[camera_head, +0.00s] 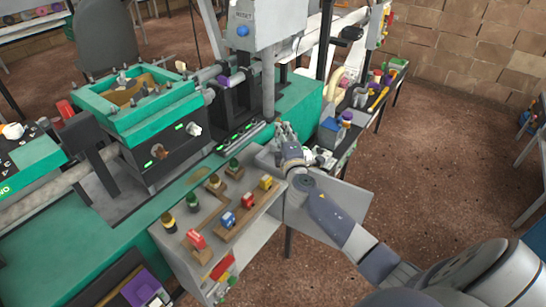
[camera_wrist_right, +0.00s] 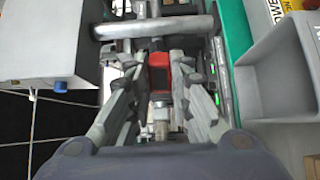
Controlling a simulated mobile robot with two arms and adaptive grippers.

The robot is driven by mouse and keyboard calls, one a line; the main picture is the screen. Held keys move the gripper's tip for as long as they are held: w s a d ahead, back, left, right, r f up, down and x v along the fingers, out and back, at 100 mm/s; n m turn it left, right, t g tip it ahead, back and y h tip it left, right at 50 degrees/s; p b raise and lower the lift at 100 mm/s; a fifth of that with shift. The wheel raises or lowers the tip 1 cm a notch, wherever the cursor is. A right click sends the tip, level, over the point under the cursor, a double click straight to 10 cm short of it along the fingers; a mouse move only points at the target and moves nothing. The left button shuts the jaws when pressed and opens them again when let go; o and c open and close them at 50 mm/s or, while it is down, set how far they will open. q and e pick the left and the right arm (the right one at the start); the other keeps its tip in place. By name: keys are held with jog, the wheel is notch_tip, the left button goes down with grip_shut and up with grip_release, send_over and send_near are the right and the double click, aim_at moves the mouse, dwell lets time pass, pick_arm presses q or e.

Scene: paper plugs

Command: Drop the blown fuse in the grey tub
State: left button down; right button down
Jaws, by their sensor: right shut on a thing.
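My right gripper (camera_head: 285,131) is over the back end of the green bench, by the machine. In the right wrist view its fingers (camera_wrist_right: 160,98) are shut on a small piece with a red block (camera_wrist_right: 160,72) and a silvery lower part, which I take for the blown fuse. The fuse is too small to make out in the head view. A grey tub (camera_wrist_right: 252,92) with a pale rim stands at the right of the wrist view, apart from the fingers. I cannot tell whether the fuse touches anything below it. My left gripper is out of view.
A grey shelf (camera_head: 175,245) in front holds red, blue, yellow and green-topped plugs on wooden strips. The machine's grey housing (camera_head: 262,30) with a blue button rises behind the gripper. A green-topped unit (camera_head: 135,112) stands left. Bare floor (camera_head: 450,140) is at the right.

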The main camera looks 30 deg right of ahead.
notch_tip(320, 180, down, 5)
jog(key=b, duration=0.4)
jog(key=shift+s, duration=0.1)
jog(key=shift+a+f+b, duration=0.1)
jog(key=shift+f+b, duration=0.25)
jog(key=c, duration=1.4)
grip_release()
jog(key=shift+o, duration=0.2)
jog(key=shift+s, duration=0.1)
